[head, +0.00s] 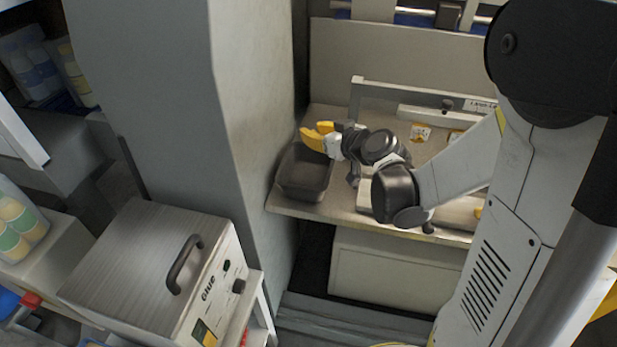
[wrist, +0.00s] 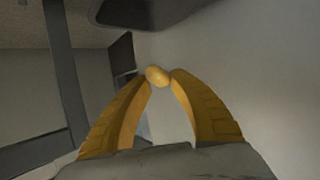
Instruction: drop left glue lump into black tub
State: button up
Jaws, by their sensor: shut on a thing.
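My gripper (head: 316,136) has yellow fingers and is above the black tub (head: 304,173) in the head view. The tub is an open dark tray at the left end of the bench. In the wrist view my gripper (wrist: 159,76) is shut on a small rounded amber glue lump (wrist: 157,76), held between the fingertips. The lump cannot be made out in the head view. A dark shape at the top of the wrist view (wrist: 145,10) may be part of the tub; I cannot tell.
A grey column (head: 240,90) stands close to the left of the tub. A metal guide rail (head: 400,88) runs along the back of the bench. Small yellow-and-white pieces (head: 420,133) lie to the right. A box marked Glue (head: 150,265) stands at front left.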

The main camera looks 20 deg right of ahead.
notch_tip(320, 180, down, 3)
jog(key=shift+f+b, duration=0.2)
jog(key=shift+b, duration=0.85)
jog(key=o, duration=0.8)
jog(key=v, duration=1.2)
jog(key=shift+s, duration=0.1)
